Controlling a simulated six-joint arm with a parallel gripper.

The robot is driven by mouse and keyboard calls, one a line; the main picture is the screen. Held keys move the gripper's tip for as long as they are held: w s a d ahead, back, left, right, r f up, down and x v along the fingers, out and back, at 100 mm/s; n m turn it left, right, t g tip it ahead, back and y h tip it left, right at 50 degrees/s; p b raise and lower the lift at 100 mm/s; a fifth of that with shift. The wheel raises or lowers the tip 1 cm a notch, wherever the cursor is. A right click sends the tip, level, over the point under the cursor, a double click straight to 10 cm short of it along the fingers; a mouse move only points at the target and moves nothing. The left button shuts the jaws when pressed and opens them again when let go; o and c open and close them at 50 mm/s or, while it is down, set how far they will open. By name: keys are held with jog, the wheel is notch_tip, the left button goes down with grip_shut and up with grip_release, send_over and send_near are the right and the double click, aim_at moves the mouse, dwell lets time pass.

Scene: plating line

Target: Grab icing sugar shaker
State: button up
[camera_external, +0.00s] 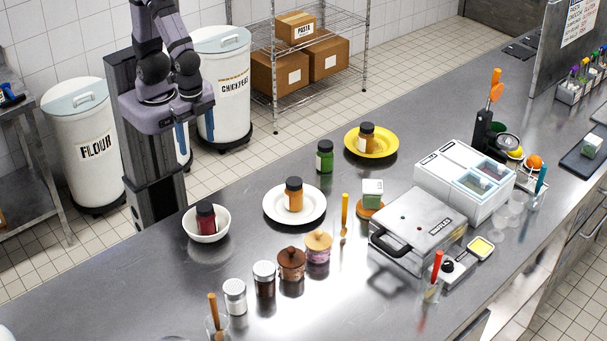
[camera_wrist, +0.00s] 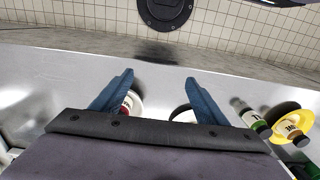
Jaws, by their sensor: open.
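A small shaker with white contents and a pale metal lid (camera_external: 235,296) stands upright on the steel counter in the external view, at the near end of a row of jars. It looks like the icing sugar shaker, though I cannot read a label. A similar shaker with dark brown contents (camera_external: 264,280) stands just right of it. My gripper (camera_external: 195,128) is raised beyond the counter's far edge, well away from both shakers. Its blue fingers are wide apart and empty in the wrist view (camera_wrist: 160,78). I cannot make out the white shaker in the wrist view.
A white bowl (camera_external: 191,232) with a dark red bottle, a white plate (camera_external: 272,214) with an orange bottle and a green bottle (camera_external: 325,157) stand on the counter. Lidded jars (camera_external: 292,264) and a glass with a wooden handle (camera_external: 213,325) flank the shakers.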

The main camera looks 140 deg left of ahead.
jog(key=m+t+h+b, duration=0.5)
jog(key=m+b, duration=0.4)
jog(key=b, duration=0.4)
send_near(235, 280)
jog(key=x, duration=0.4)
jog(key=shift+s+d+f, duration=0.2)
jog(key=shift+f, duration=0.2)
jog(key=shift+w+d, duration=0.2)
jog(key=shift+w, duration=0.1)
jog(key=shift+p+x, duration=0.4)
jog(key=shift+x, duration=0.6)
jog(key=shift+f, duration=0.1)
jog(key=p+x, duration=0.2)
jog(key=x, duration=0.1)
jog(key=shift+w+a+p, duration=0.1)
jog(key=shift+w+p, duration=0.05)
jog(key=shift+p, duration=0.25)
jog(key=shift+p+x, duration=0.35)
jog(key=shift+x, duration=0.65)
